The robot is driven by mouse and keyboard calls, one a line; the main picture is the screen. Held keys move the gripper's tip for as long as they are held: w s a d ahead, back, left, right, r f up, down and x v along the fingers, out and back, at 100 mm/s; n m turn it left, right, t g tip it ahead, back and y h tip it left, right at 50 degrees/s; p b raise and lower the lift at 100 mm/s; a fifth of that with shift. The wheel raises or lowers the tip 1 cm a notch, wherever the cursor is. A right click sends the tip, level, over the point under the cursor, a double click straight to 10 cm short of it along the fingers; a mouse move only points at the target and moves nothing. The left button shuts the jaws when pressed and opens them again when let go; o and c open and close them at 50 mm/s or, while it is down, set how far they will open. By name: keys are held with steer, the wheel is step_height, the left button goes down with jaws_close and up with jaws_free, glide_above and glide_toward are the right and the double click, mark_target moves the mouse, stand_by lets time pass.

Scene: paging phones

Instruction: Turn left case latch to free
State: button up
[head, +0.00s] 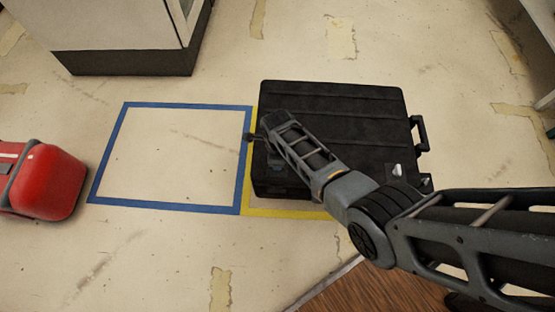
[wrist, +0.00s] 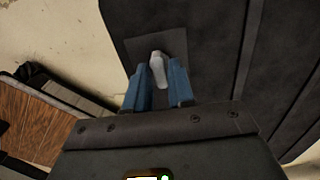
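A black ribbed case (head: 335,110) lies on the floor, with its handle on the right. One pale latch (head: 397,170) shows on its right part. In the wrist view a silver latch lever (wrist: 158,70) stands on a dark plate (wrist: 180,45) near the case's edge; in the head view my arm hides it. My gripper (wrist: 160,75) has its blue fingers on either side of this lever. The gap between them is about as wide as the lever, so they look closed on it. In the head view my gripper (head: 268,150) is over the case's left end.
A blue-taped square (head: 172,108) on the floor left of the case is empty. Yellow tape (head: 290,212) runs along the case's edge. A red case (head: 48,183) lies at the far left. A pale cabinet (head: 125,60) stands at the back left.

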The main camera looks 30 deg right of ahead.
steer(key=shift+o, duration=1.4)
steer(key=shift+r, duration=0.1)
step_height(320, 180, up, 8)
steer(key=p, duration=0.3)
steer(key=shift+f+p, duration=0.2)
steer(key=shift+p, duration=0.1)
steer(key=shift+s, duration=0.1)
